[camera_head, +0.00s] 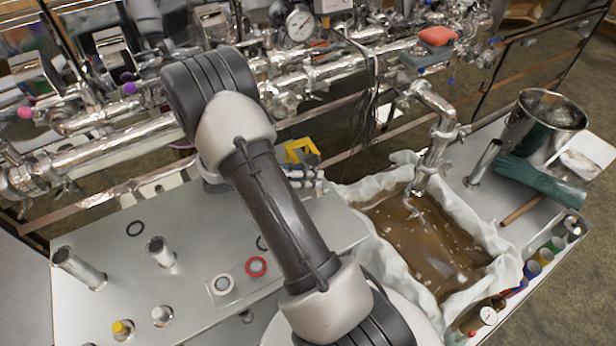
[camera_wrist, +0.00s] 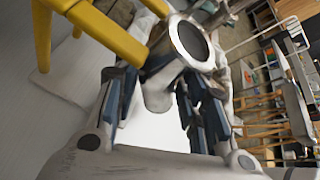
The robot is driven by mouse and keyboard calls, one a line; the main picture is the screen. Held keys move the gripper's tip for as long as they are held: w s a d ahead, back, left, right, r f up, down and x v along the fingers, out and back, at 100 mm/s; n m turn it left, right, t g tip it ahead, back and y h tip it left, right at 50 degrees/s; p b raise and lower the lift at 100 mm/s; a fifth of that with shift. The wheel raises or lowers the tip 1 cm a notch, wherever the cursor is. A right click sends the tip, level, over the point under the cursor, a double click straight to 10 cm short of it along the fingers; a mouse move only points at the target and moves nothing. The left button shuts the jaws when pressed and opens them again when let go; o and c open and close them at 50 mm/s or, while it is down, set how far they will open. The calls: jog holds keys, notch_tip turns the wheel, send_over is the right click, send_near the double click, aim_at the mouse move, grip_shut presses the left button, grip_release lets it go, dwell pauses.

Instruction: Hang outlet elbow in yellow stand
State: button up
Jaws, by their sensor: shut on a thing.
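The outlet elbow (camera_wrist: 158,92) is a grey metal pipe bend with a round open end facing the wrist camera. My gripper (camera_wrist: 155,100) is shut on it, with one dark finger on each side. The yellow stand (camera_wrist: 112,38) is at the upper left of the wrist view, its bar reaching right up to the elbow. I cannot tell whether they touch. In the head view the yellow stand (camera_head: 300,150) shows just beyond my gripper (camera_head: 312,177), partly hidden by my arm. I cannot make out the elbow clearly there.
A steel counter (camera_head: 190,220) holds short metal tubes (camera_head: 78,268) and a red ring (camera_head: 256,266). A cloth-lined basin (camera_head: 425,240) of brown liquid lies to the right. Shiny piping (camera_head: 110,150) runs behind. A metal bucket (camera_head: 545,115) and green glove (camera_head: 540,182) are at far right.

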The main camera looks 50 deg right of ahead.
jog(key=shift+w+d, duration=0.2)
jog(key=shift+w, duration=0.3)
jog(key=shift+w+d, duration=0.2)
jog(key=shift+w, duration=0.25)
jog(key=shift+w+d, duration=0.15)
jog(key=shift+w, duration=0.15)
jog(key=shift+w+d, duration=0.35)
jog(key=shift+w, duration=0.45)
jog(key=shift+w, duration=0.15)
jog(key=shift+w+d+f, duration=0.15)
jog(key=shift+w+f, duration=0.15)
jog(key=shift+w, duration=0.35)
dwell(0.6)
jog(key=o, duration=1.3)
jog(key=shift+o, duration=0.2)
